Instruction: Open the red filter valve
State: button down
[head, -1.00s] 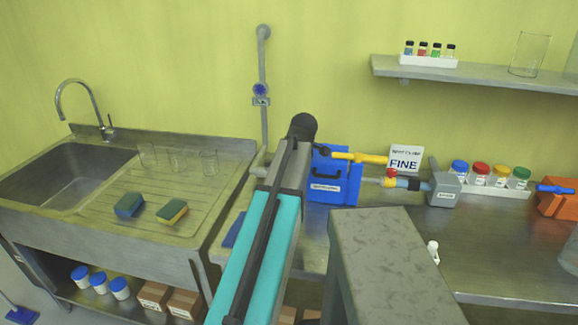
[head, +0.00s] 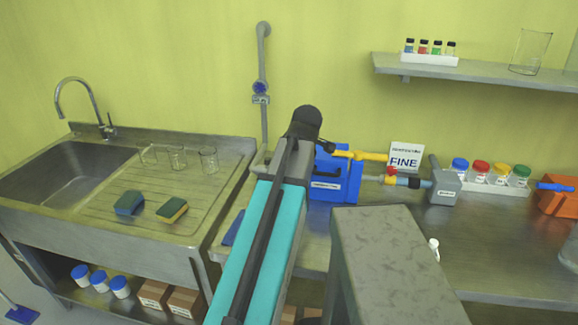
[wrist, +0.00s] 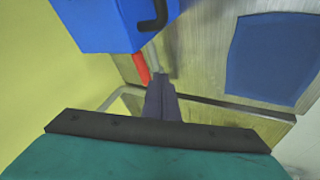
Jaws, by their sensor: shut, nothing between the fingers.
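In the wrist view a red bar (wrist: 141,67), which looks like the valve's lever, sticks out beside the blue box (wrist: 100,22). My gripper (wrist: 159,80) is shut and empty, its fingertips just right of and below the red bar. I cannot tell whether they touch. In the head view the blue box (head: 336,176) stands on the bench, partly behind my arm. The lever beside it and my fingers are hidden there. A small red part (head: 391,170) also shows on the pipe below the yellow lever (head: 362,155).
A grey block (head: 444,187), a FINE sign (head: 404,158) and a rack of capped jars (head: 490,178) stand right of the box. A sink (head: 68,175) with sponges and beakers is at left. A blue mat (wrist: 272,58) lies on the bench.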

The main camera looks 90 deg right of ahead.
jog(key=b+v, duration=0.1)
jog(key=v, duration=0.5)
jog(key=shift+s, duration=0.35)
jog(key=shift+d, duration=0.1)
